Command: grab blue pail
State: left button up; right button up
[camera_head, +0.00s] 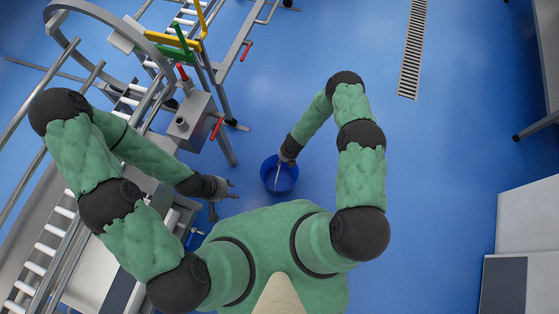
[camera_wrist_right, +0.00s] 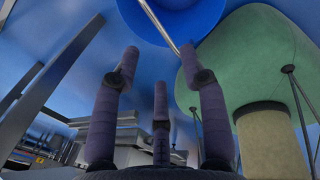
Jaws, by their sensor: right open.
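The blue pail (camera_head: 280,174) hangs or stands below my right gripper in the head view; I cannot tell whether it touches the floor. Its thin metal handle (camera_head: 277,177) crosses the pail's opening. My right gripper (camera_head: 287,160) is at the pail's upper rim and hides part of it. In the right wrist view the fingers (camera_wrist_right: 160,62) are spread apart, the pail (camera_wrist_right: 205,16) is beyond the tips, and the handle (camera_wrist_right: 162,27) runs between them. My left gripper (camera_head: 230,190) is left of the pail, with fingers apart and nothing in them.
A metal roller conveyor frame (camera_head: 222,140) with red, green and yellow parts stands at the left. A floor drain grate (camera_head: 412,50) lies at the upper right. Grey cabinets (camera_head: 528,225) stand at the right edge. Blue floor right of my right arm is clear.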

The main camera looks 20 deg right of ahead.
jog(key=f+b, duration=0.2)
jog(key=f, duration=0.1)
jog(key=w+a+f+b, duration=0.1)
jog(key=f, duration=0.2)
jog(key=f+b, duration=0.2)
jog(key=f, duration=0.1)
jog(key=shift+w+a+f+b, duration=0.25)
jog(key=shift+f+b, duration=0.05)
jog(key=shift+a+f+b, duration=0.1)
jog(key=shift+f+b, duration=0.25)
jog(key=shift+f, duration=0.2)
jog(key=shift+f, duration=0.25)
grip_shut()
